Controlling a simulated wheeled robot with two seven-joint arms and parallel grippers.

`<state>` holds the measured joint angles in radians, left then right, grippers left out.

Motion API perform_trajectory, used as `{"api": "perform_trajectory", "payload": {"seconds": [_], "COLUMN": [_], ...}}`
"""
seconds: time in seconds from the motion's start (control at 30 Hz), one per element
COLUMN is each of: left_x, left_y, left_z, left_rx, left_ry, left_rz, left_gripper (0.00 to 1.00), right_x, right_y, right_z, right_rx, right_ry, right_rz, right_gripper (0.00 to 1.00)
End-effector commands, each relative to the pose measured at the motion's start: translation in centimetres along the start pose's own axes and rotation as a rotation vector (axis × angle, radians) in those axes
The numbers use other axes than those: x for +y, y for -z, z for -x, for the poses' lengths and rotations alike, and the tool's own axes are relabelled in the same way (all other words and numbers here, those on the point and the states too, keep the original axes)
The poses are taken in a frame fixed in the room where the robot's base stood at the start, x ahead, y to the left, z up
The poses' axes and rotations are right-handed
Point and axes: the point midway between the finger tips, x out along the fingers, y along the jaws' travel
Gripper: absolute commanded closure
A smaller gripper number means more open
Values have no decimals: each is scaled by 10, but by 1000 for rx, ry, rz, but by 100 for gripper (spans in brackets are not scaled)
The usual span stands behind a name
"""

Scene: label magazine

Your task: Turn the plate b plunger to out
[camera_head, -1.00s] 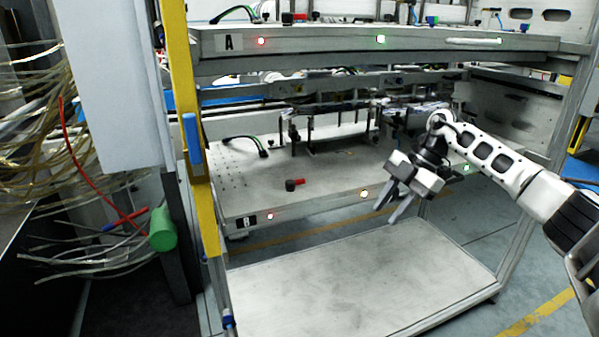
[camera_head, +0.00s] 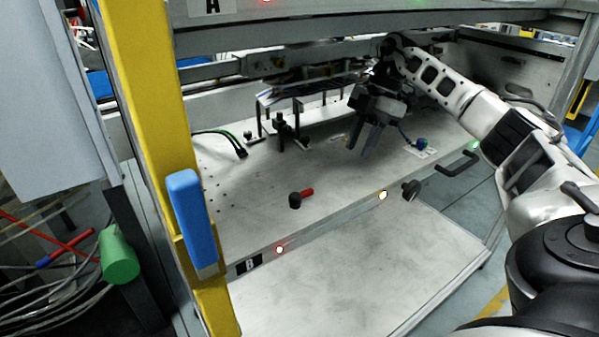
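Plate B is the lower grey shelf plate (camera_head: 250,205), marked by a black "B" label (camera_head: 248,264) on its front edge. A dark round knob (camera_head: 411,190) sticks out from that front edge, right of a yellowish-white light; it looks like the plunger, but its in or out position cannot be told. A black knob with a red lever (camera_head: 300,198) lies on top of the plate. My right gripper (camera_head: 360,149) is open and empty, above the rear right part of plate B, behind and left of the dark knob. My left gripper is not in view.
A black handle (camera_head: 458,165) sits at the plate's right front. A blue knob (camera_head: 420,144) stands behind it. A yellow post (camera_head: 150,110) with a blue handle (camera_head: 192,215) borders the left. Plate A's edge (camera_head: 320,22) hangs above. Plate B's front middle is mostly clear.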

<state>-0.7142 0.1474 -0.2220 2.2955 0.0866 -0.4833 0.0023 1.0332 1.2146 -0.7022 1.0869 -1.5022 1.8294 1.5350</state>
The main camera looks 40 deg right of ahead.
Motion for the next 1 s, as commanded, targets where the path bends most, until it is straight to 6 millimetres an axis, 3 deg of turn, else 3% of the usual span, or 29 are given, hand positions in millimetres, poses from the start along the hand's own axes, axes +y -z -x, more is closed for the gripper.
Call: {"api": "perform_trajectory", "payload": {"seconds": [0.23, 0.57, 0.73, 1.0], "left_x": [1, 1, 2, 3], "left_y": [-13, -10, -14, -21], "left_z": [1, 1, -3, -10], "left_rx": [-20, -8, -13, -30], "left_ry": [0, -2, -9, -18], "left_rz": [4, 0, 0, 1], "left_gripper": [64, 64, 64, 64], "right_x": [0, -1, -1, -1], "right_y": [42, 108, 104, 104], "right_z": [-19, -47, -78, -94], "right_rx": [0, 1, 0, 2], "right_ry": [2, 2, 4, 0], "right_rz": [8, 6, 1, 1], "right_gripper": [67, 67, 67, 67]}}
